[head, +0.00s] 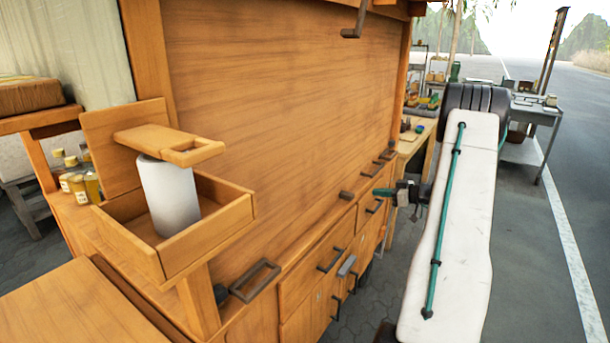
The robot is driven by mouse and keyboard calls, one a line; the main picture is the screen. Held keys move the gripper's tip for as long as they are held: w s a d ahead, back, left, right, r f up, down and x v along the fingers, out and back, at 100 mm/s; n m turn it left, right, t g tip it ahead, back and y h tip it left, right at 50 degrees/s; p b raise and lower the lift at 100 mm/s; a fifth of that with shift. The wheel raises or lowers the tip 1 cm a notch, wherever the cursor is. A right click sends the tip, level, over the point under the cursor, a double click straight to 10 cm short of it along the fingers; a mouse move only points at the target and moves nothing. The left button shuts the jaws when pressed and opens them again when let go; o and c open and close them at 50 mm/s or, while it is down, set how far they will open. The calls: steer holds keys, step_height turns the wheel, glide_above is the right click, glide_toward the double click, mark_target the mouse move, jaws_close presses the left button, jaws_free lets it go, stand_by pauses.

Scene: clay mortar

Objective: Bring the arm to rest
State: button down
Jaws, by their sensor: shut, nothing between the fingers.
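My arm shows at the right of the head view as a long white link with a green cable along it. My gripper (383,192) shows small, poking out to the left from behind the link, in front of the drawers of the wooden cabinet. It is shut and holds nothing that I can see. Part of the wrist is hidden behind the white link.
The wooden cabinet (270,110) with several dark-handled drawers fills the middle. A wooden box (215,235) holding a white cylinder (168,195) juts out at left, near several bottles (75,180). A metal table (530,112) stands behind my arm. Open road (585,170) lies right.

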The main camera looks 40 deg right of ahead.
steer(key=s+a+f+m+g+y, duration=0.2)
steer(key=s+a+f+m+g, duration=0.1)
steer(key=a+m, duration=0.3)
steer(key=s+a+r+m+g+y, duration=0.15)
steer(key=a+r+g, duration=0.3)
steer(key=a, duration=0.65)
steer(key=s+a+r+m+g+y, duration=0.15)
steer(key=a+r+g, duration=0.35)
steer(key=a, duration=0.7)
steer(key=s+a+r+n+h, duration=0.3)
steer(key=s+a+r, duration=0.3)
steer(key=s+a, duration=0.3)
steer(key=s+a+r+n+h, duration=0.2)
steer(key=s+a+r+h, duration=0.4)
steer(key=a, duration=1)
steer(key=s+r, duration=0.1)
steer(key=s, duration=0.2)
steer(key=shift+s+a+n+g, duration=0.3)
steer(key=shift+n+g, duration=0.05)
steer(key=shift+n, duration=0.05)
